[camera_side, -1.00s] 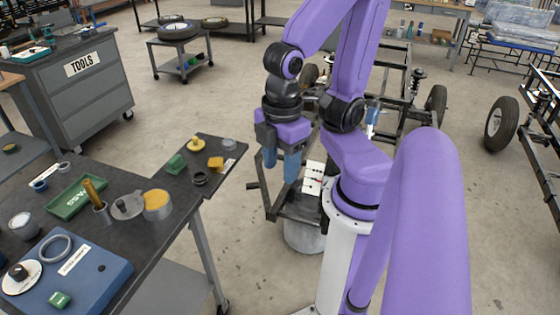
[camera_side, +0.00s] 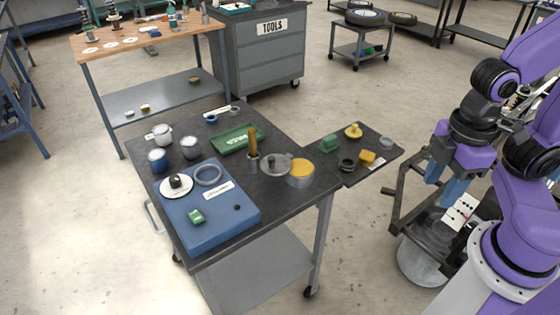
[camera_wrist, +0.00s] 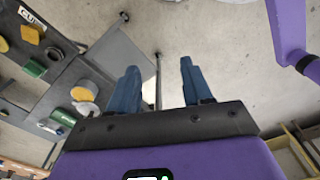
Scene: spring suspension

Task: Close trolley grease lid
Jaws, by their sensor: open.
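The open grease tin (camera_side: 300,174), full of yellow grease, stands near the trolley's right corner in the side view. A grey round lid (camera_side: 276,164) with a knob lies to its left, close against it; I cannot tell whether they are joined. The grease tin also shows at the left of the wrist view (camera_wrist: 82,94), with the grey lid (camera_wrist: 87,108) beside it. My gripper (camera_side: 445,182) is open and empty, its blue fingers pointing down, well to the right of the trolley. Both fingers show in the wrist view (camera_wrist: 158,76), with floor between them.
The dark trolley top (camera_side: 285,207) also holds a brush in a cup (camera_side: 253,150), a green tray (camera_side: 237,139) and a blue case (camera_side: 235,213). A side shelf (camera_side: 372,176) with small coloured parts lies between the tin and my gripper. A metal frame (camera_side: 410,213) stands below my gripper.

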